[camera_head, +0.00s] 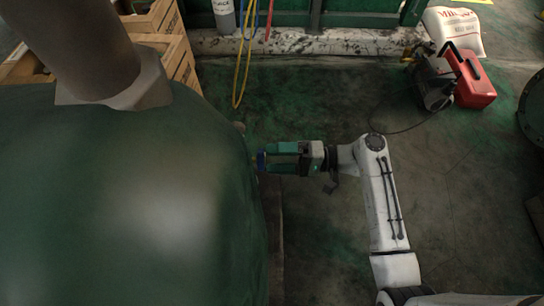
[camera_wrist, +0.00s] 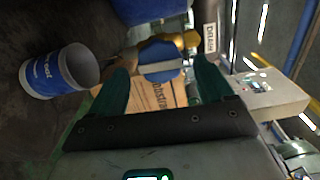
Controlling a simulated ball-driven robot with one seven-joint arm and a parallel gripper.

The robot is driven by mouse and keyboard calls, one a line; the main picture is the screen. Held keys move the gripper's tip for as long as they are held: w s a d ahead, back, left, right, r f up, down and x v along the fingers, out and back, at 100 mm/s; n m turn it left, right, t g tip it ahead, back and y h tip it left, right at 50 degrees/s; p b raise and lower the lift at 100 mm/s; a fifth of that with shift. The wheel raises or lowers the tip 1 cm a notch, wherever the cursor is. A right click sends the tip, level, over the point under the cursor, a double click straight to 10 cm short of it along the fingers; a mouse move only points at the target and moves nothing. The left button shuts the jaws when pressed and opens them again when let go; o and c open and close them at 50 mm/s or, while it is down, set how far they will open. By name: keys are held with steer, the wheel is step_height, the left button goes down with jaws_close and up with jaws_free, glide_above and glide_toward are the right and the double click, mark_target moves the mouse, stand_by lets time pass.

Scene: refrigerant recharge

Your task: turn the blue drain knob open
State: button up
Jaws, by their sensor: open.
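The blue drain knob (camera_wrist: 160,58) is a round disc with a pale bar across its face, on a yellow-brown fitting (camera_wrist: 190,40) in the wrist view. A "DRAIN" label (camera_wrist: 210,38) is beside it. My gripper (camera_wrist: 160,76) is open, with one green finger on each side of the knob as seen from the wrist. I cannot tell whether either finger touches it.
A blue and white bucket (camera_wrist: 60,72) and a cardboard box (camera_wrist: 152,96) lie beyond the fingers. In the head view, a red toolbox (camera_head: 472,80), a white sack (camera_head: 455,32) and yellow hose (camera_head: 242,70) are farther back. The floor right of my arm is mostly clear.

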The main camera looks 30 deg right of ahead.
steer(key=shift+p+v, duration=0.45)
steer(key=shift+v, duration=2.2)
steer(key=shift+s, duration=0.1)
